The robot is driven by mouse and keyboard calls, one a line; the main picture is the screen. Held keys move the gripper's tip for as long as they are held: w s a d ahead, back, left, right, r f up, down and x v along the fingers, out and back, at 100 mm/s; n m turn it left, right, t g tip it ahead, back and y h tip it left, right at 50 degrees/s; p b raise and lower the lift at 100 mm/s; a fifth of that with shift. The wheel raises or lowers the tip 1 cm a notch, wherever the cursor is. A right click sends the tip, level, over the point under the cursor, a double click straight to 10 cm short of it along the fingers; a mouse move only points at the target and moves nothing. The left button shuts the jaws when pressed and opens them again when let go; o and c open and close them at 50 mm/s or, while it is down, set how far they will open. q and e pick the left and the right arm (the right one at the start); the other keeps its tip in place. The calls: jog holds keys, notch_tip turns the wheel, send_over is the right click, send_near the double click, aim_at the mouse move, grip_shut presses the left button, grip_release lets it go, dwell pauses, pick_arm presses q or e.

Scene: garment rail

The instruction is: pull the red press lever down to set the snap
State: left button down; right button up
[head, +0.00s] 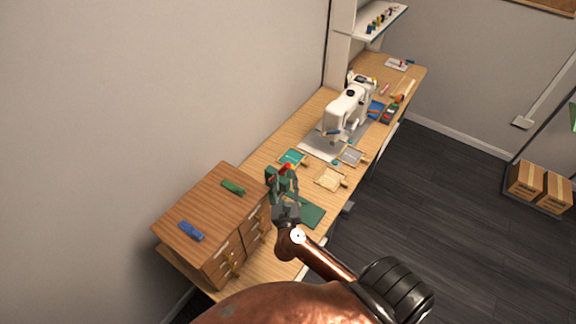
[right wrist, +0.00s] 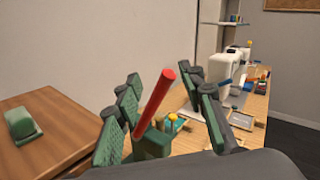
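The red press lever (right wrist: 155,103) rises tilted from a green press body (right wrist: 152,145) in the right wrist view. In the head view its red end (head: 288,167) shows beside my right gripper (head: 284,180), which partly covers the green press (head: 271,176). My right gripper (right wrist: 165,92) is open, with its fingers on either side of the lever. The lever is nearer the left finger in the picture; I cannot tell whether they touch. The gripper hides the lever's lower part in the head view. My left gripper is not in view.
A wooden drawer cabinet (head: 200,207) stands left of the press, with a green item (head: 232,187) and a blue item (head: 191,231) on top. A green mat (head: 305,211), small trays (head: 331,179) and a white sewing machine (head: 347,108) are on the bench.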

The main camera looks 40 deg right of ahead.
aim_at(288, 168)
jog(key=shift+m+g, duration=0.5)
jog(key=shift+m, duration=0.1)
jog(key=w+d+p, duration=0.1)
jog(key=w+d, duration=0.1)
jog(key=w+d+f, duration=0.1)
jog(key=w+d, duration=0.1)
jog(key=d, duration=0.1)
jog(key=shift+w+f+p, duration=0.2)
jog(key=shift+p, duration=0.15)
jog(key=shift+w+d, duration=0.45)
jog(key=shift+w, duration=0.1)
jog(key=shift+c, duration=0.3)
grip_shut()
